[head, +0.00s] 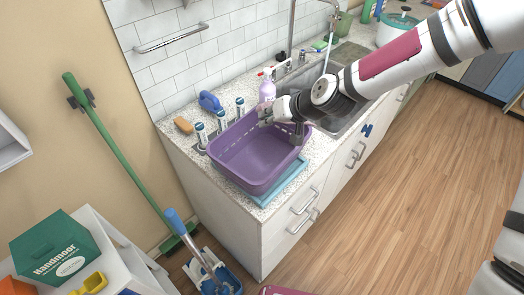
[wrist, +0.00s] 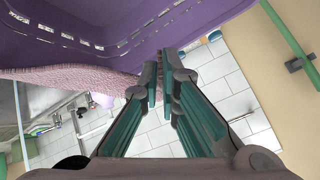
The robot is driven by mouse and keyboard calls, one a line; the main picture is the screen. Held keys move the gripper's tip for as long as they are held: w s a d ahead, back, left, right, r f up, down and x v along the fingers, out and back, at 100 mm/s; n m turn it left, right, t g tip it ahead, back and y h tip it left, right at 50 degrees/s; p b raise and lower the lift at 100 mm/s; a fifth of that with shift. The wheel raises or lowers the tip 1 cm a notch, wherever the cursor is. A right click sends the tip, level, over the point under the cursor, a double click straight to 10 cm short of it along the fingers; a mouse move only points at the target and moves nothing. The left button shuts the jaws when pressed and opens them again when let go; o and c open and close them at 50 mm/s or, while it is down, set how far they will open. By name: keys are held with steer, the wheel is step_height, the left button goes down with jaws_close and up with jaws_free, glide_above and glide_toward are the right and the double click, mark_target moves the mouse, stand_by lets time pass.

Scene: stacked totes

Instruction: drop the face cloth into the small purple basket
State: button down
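The small purple basket (head: 250,165) stands on the counter left of the sink; its slotted wall also fills the top left of the wrist view (wrist: 70,22). A pinkish, nubby band that looks like the face cloth (wrist: 80,78) runs along the basket's edge in the wrist view, from the left side to my fingertips. I cannot pick the cloth out in the head view. My gripper (head: 268,116) is over the back right of the basket.
A light-blue tray or tote (head: 282,188) lies under the basket. A lavender bottle (head: 267,90) is close behind my gripper. The sink (head: 348,119) is to the right.

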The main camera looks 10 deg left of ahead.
step_height(320, 180, down, 6)
steer(key=b, duration=0.2)
steer(key=shift+b, duration=0.35)
steer(key=c, duration=1.7)
jaws_free()
steer(key=o, duration=1.2)
steer(key=shift+r, duration=0.15)
